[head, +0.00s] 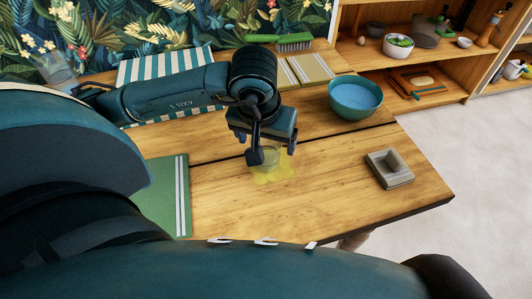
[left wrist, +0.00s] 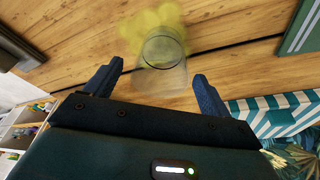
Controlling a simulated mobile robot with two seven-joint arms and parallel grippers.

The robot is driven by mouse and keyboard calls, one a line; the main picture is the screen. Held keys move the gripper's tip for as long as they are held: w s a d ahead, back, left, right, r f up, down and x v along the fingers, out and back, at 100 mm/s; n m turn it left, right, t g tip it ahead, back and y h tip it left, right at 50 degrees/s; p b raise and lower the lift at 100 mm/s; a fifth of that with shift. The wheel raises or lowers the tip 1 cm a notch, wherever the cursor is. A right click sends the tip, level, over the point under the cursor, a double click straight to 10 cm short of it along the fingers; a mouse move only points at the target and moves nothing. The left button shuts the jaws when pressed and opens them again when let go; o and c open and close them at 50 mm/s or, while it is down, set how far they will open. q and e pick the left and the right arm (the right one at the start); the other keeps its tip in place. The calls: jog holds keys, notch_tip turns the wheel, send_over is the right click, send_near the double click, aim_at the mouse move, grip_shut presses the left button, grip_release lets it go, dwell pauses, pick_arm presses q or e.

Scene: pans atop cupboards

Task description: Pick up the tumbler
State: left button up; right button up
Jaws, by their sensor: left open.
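A clear see-through tumbler (head: 265,158) stands on the wooden table, with a yellow, blurry patch (head: 274,175) on the wood at its base. My left gripper (head: 272,150) is over the tumbler and partly hides it in the head view. In the left wrist view the tumbler (left wrist: 163,62) shows between and beyond the two spread fingers of my left gripper (left wrist: 158,72), with a gap on both sides. The gripper is open and empty. My right gripper is not in view.
On the table (head: 310,185) are a teal bowl (head: 355,97), a grey stone-like dish (head: 389,168), a green mat (head: 165,190), a green brush (head: 280,40) and a striped cloth (head: 165,65). Shelves (head: 440,60) stand behind right. The wood right of the tumbler is clear.

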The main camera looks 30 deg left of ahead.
aim_at(267, 150)
pick_arm(q)
jog(key=x, duration=0.4)
jog(key=shift+f, duration=0.25)
jog(key=shift+c, duration=0.3)
jog(key=c, duration=1.1)
